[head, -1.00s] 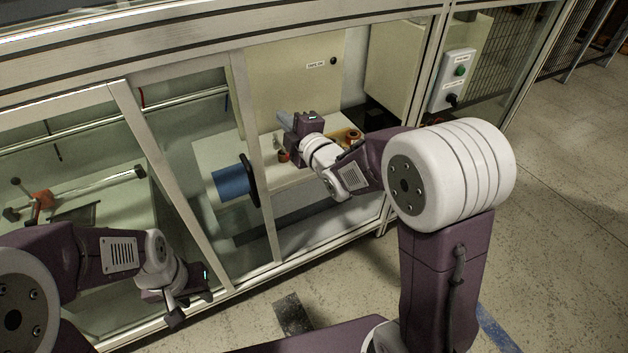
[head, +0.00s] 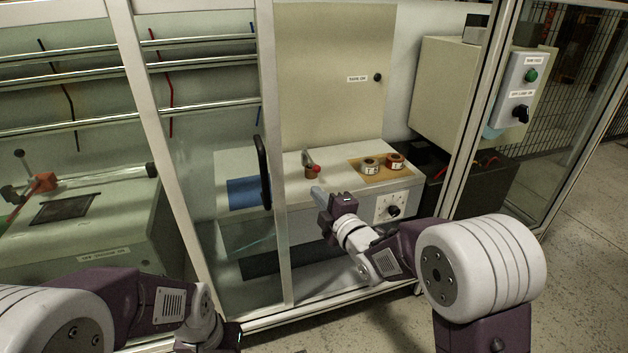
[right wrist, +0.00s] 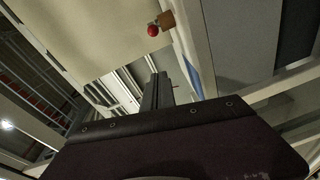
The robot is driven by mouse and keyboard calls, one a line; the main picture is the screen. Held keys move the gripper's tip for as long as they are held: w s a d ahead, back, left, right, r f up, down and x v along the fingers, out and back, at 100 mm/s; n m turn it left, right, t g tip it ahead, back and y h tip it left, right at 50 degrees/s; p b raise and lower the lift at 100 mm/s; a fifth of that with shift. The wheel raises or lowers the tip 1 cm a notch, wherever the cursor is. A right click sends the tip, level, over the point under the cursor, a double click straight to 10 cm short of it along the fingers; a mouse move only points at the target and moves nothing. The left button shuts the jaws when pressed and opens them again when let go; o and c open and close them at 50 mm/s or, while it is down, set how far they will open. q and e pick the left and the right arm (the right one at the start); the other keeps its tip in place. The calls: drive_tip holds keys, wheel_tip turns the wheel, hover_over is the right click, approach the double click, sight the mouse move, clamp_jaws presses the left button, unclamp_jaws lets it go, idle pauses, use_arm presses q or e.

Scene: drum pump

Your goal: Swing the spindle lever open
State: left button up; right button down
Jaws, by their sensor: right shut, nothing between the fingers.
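A small lever with a grey arm and a red knob (head: 316,168) stands on the white bench inside the enclosure. Its red knob (right wrist: 153,30) and brown block also show near the top of the right wrist view. My right gripper (head: 319,194) reaches through the open bay and is shut and empty. In the head view it is just below and in front of the lever, apart from it. The shut fingers also show in the right wrist view (right wrist: 157,90). My left gripper (head: 232,338) is at the bottom edge, mostly cut off.
Two ring-shaped rolls lie on a tan mat (head: 376,178) to the right. A dial panel (head: 391,207) is on the bench front. Frame posts (head: 273,150) border the opening.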

drive_tip(key=b+x, duration=0.1)
drive_tip(key=x, duration=0.4)
drive_tip(key=b+x, duration=0.1)
drive_tip(key=x, duration=0.4)
drive_tip(key=shift+w+f, duration=0.25)
drive_tip(key=d, duration=0.1)
drive_tip(key=w+d+b, duration=0.1)
drive_tip(key=shift+w+d+f, duration=0.15)
drive_tip(key=shift+w+d, duration=0.2)
drive_tip(key=shift+d, duration=0.05)
drive_tip(key=shift+w+d, duration=0.15)
drive_tip(key=shift+d, duration=0.1)
